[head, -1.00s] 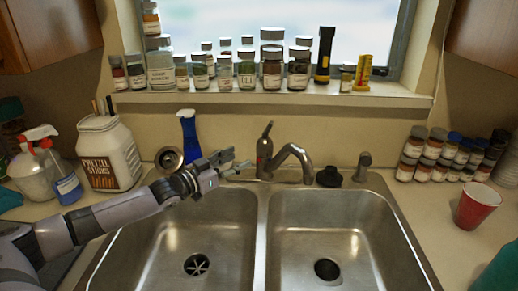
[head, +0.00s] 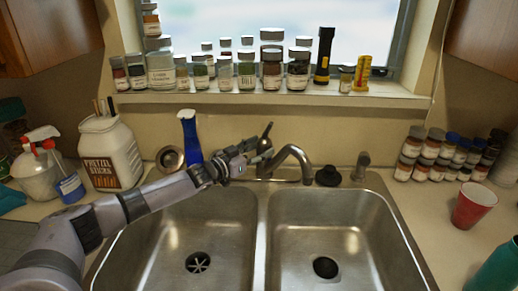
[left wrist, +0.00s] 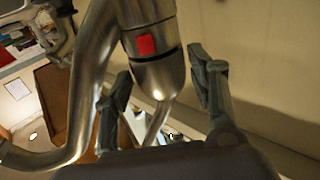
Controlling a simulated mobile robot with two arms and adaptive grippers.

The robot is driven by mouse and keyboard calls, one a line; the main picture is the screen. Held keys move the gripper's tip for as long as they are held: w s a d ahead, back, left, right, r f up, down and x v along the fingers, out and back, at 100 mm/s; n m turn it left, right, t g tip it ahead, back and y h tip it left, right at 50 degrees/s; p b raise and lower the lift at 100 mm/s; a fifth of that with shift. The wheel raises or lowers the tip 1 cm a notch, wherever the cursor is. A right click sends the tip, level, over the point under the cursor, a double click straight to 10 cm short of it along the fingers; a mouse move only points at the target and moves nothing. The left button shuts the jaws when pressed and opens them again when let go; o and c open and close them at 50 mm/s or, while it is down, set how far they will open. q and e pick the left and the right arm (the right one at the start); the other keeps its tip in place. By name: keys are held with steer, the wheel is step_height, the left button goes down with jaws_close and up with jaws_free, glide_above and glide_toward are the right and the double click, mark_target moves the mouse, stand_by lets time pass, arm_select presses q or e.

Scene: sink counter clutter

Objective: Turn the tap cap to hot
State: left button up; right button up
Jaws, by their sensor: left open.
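The tap (head: 292,152) stands behind the middle of the double sink, its curved spout reaching right. Its cap with the slim lever (head: 267,132) points up; my gripper hides part of the body below. In the left wrist view the metal cap (left wrist: 156,78) tapers between the fingers and carries a red mark (left wrist: 146,45). The spout (left wrist: 90,85) curves down on the left there. My left gripper (head: 258,152) is open at the tap, one finger on each side of the cap in the wrist view (left wrist: 160,65). Contact cannot be told. My right gripper is not in view.
A black stopper (head: 327,176) and a small metal dispenser (head: 361,167) stand to the right. Jars line the sill (head: 290,99). Both sink basins are empty.

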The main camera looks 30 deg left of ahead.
arm_select(q)
steer(key=c, duration=0.9)
